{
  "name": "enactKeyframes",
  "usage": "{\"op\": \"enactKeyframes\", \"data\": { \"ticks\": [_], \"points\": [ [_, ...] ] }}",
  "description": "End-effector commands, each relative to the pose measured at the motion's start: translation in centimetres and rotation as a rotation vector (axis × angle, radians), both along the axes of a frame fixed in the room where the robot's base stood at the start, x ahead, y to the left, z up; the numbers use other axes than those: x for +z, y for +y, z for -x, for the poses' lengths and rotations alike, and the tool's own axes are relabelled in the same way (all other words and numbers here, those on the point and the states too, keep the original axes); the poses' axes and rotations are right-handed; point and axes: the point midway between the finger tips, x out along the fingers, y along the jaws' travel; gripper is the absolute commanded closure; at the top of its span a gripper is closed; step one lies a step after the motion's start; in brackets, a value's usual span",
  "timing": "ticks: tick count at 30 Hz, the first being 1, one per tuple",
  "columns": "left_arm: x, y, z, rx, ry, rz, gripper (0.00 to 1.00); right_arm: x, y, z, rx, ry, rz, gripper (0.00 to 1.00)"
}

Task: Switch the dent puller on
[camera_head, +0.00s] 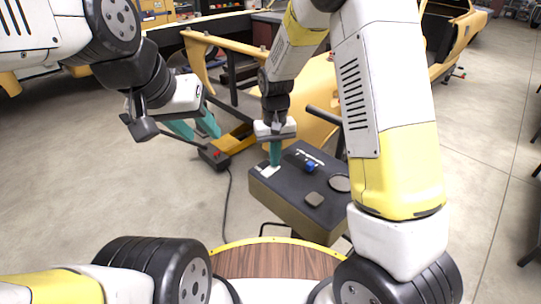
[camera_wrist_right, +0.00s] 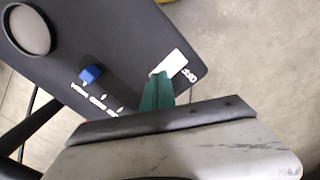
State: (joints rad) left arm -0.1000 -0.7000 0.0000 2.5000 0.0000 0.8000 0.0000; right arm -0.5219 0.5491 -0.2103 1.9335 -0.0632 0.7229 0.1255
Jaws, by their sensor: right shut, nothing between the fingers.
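The dent puller (camera_head: 285,205) is a box with a dark top panel, standing in the middle of the head view. White lettering, too blurred to read surely, sits beside the switch. My right gripper (camera_head: 275,163) points down with its teal fingers shut and empty. Its tips (camera_wrist_right: 156,76) are at the edge of the white switch; I cannot tell whether they touch. My left gripper (camera_head: 195,130) is open, left of the box.
A small black box (camera_head: 213,157) with a red spot and a trailing cable (camera_head: 228,190) is below my left gripper. Yellow car body shells (camera_head: 455,40) stand behind. A wooden-topped surface (camera_head: 275,262) is in front.

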Motion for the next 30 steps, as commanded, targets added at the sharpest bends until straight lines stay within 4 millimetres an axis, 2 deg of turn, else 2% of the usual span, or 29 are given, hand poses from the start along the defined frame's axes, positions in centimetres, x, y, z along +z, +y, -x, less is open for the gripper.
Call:
{"op": "enactKeyframes", "data": {
  "ticks": [13, 30],
  "points": [
    [0.0, 0.0, 0.0, 0.000, 0.000, 0.000, 0.60, -0.3, 0.0, 0.0, 0.000, 0.000, 0.000, 1.00],
    [0.0, 0.0, 0.0, 0.000, 0.000, 0.000, 0.60, 4.2, 0.0, 0.0, 0.000, -0.001, -0.001, 1.00]
  ]
}}
